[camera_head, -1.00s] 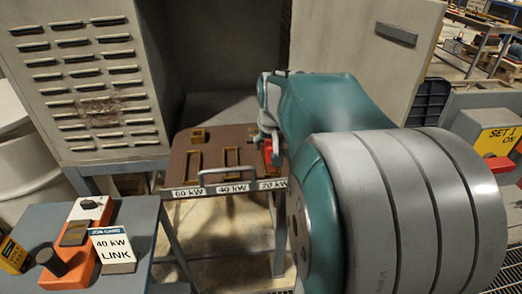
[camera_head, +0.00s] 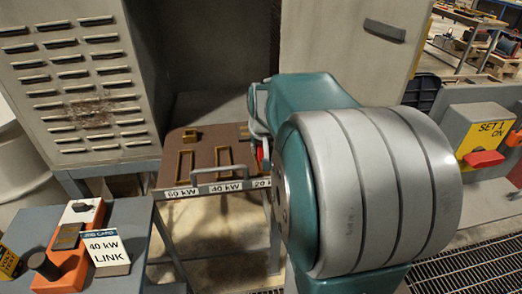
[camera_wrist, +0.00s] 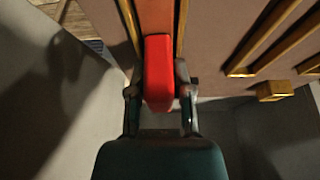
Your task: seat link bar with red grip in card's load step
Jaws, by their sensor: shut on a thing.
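My gripper (camera_wrist: 160,82) is shut on the red grip (camera_wrist: 159,70) of the link bar, with one finger on each side. In the wrist view the grip lies between two brass slot edges on the brown board (camera_wrist: 225,25). The bar's metal part is not clear, so I cannot tell whether it sits in the slot or above it. In the head view only a sliver of the red grip (camera_head: 260,155) shows, at the partly hidden 20 kW position. The card (camera_head: 107,252) reads 40 kW LINK. The 40 kW slot (camera_head: 224,166) is empty, left of my gripper.
The 60 kW slot (camera_head: 185,164) is empty. A grey handle (camera_head: 220,174) stands along the board's front edge, and a small brass block (camera_head: 190,134) stands at its back. The grey cabinet (camera_head: 75,85) is behind left. A red switch (camera_head: 484,158) is at right.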

